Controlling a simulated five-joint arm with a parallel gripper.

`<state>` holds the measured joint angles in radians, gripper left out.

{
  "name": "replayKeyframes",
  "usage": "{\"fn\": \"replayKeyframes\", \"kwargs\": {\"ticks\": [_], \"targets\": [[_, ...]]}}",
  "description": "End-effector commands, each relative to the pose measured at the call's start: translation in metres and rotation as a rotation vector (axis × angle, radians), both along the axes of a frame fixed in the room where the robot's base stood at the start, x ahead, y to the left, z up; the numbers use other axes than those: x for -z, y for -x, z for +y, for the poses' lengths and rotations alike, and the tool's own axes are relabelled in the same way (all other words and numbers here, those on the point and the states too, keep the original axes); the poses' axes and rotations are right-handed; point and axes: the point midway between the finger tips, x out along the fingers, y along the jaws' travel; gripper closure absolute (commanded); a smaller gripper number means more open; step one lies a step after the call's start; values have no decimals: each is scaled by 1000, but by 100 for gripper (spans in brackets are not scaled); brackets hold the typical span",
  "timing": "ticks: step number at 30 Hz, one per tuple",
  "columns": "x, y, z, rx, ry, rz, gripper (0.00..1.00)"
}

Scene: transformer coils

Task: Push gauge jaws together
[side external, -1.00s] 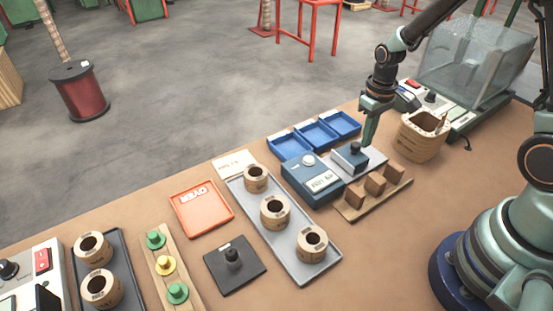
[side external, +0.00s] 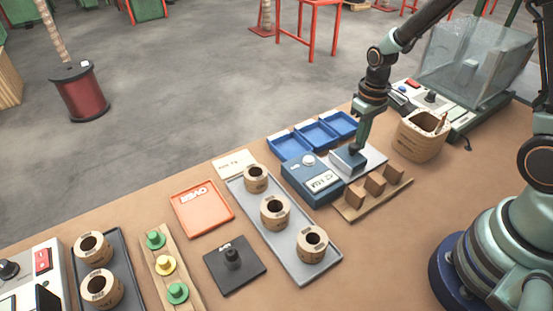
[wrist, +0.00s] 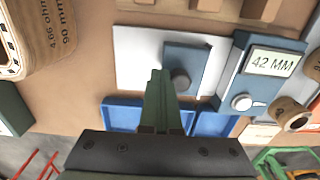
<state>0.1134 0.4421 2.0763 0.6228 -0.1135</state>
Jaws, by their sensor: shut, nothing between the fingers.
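The gauge is a blue box (side external: 312,180) with a small display (wrist: 272,63) that reads 42 MM in the wrist view. Beside it, on a pale plate (wrist: 135,55), stands a blue sliding jaw (side external: 344,163) with a dark knob (wrist: 181,79). In the wrist view a narrow gap shows between the sliding jaw and the box. My gripper (wrist: 158,76) is shut and empty, low at the sliding jaw, on the side away from the box. It overlaps the jaw's edge beside the knob; I cannot tell whether they touch.
Blue bins (side external: 318,134) stand behind the gauge. A wooden rack with brown blocks (side external: 375,184) lies in front of it.

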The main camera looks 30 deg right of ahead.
Motion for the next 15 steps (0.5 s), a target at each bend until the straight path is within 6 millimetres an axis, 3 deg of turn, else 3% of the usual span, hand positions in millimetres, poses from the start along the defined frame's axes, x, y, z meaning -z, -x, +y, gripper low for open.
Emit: {"fn": "replayKeyframes", "kwargs": {"ticks": [15], "targets": [[0,0,19,-1,0,1,100]]}}
